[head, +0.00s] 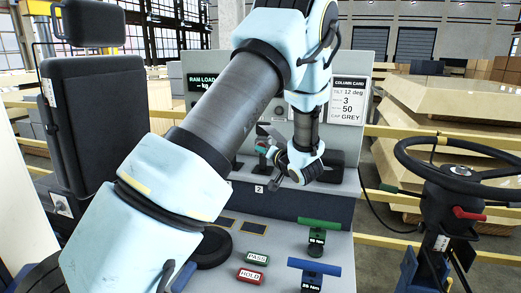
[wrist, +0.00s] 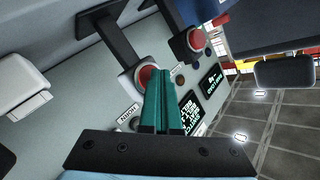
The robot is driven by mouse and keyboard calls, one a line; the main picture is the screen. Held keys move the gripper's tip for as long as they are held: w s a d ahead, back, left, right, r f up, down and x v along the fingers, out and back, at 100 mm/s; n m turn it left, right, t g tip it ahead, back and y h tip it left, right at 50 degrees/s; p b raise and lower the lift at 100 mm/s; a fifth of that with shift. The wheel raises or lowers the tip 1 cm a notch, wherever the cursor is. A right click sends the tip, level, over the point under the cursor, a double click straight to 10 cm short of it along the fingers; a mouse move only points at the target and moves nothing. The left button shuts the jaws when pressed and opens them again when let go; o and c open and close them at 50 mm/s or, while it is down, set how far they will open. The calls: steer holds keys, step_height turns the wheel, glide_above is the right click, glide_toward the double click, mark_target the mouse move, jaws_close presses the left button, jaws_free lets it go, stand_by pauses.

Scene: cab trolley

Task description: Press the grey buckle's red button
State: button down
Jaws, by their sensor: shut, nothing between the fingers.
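The grey buckle (wrist: 128,84) shows in the wrist view, at the end of a dark strap. Its round red button (wrist: 145,73) is partly hidden behind my fingertips. My gripper (wrist: 160,72) has its two teal fingers shut together, with nothing between them. The fingertips overlap the right side of that button; I cannot tell whether they touch it. In the head view my gripper (head: 262,149) is in front of the upright panel, and the grey buckle cannot be made out there.
A darker buckle (wrist: 183,47) with its own red button (wrist: 196,39) sits close by, up and right. In the head view, a green T-handle (head: 319,223), a blue T-handle (head: 314,267), and PASS (head: 257,256) and HOLD (head: 251,275) plates are on the bench. A steering wheel (head: 462,169) stands right.

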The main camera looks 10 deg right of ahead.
steer(key=shift+s+a, duration=0.45)
steer(key=shift+s, duration=0.35)
steer(key=s, duration=0.1)
steer(key=s+a, duration=0.1)
steer(key=s, duration=0.1)
steer(key=s+a, duration=0.1)
steer(key=shift+s+a+p, duration=0.15)
steer(key=shift+s+p, duration=0.05)
steer(key=shift+p, duration=0.1)
steer(key=shift+w, duration=0.1)
stand_by(0.6)
